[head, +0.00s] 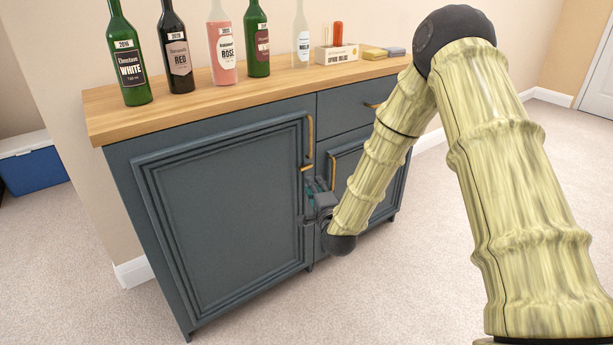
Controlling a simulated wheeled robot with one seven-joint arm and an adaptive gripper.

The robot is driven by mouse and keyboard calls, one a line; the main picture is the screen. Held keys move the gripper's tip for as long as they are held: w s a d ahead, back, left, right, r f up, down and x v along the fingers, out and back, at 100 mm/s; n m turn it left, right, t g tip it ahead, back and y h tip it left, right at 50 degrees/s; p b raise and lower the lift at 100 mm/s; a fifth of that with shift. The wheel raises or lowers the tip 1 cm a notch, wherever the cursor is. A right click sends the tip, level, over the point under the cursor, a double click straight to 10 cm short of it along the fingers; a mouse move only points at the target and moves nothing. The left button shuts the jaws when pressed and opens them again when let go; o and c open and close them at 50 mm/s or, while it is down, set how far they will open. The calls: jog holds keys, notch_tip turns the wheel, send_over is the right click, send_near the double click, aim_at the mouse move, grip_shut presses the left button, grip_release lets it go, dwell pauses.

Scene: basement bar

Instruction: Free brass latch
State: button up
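A small brass latch (307,168) sits at the right edge of the large left door (225,205) of a dark blue-grey cabinet, just below that door's tall brass handle (311,136). It looks roughly horizontal. My gripper (312,183) is in front of the door edge, its fingertips just below the latch. I cannot tell whether they touch it. The fingers are small and partly overlapping here, so their opening is unclear. The left door looks closed. My arm hides part of the smaller right door (350,165).
The wooden counter (190,98) holds several bottles (222,50), a box with a red-handled tool (336,52) and sponges (375,53). A blue cooler (38,168) stands at the far left. The carpet (100,310) before the cabinet is clear.

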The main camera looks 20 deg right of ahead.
aim_at(306, 169)
jog(key=w+b, duration=0.2)
jog(key=w, duration=0.8)
jog(key=shift+w+d, duration=0.2)
jog(key=shift+c, duration=0.2)
grip_shut()
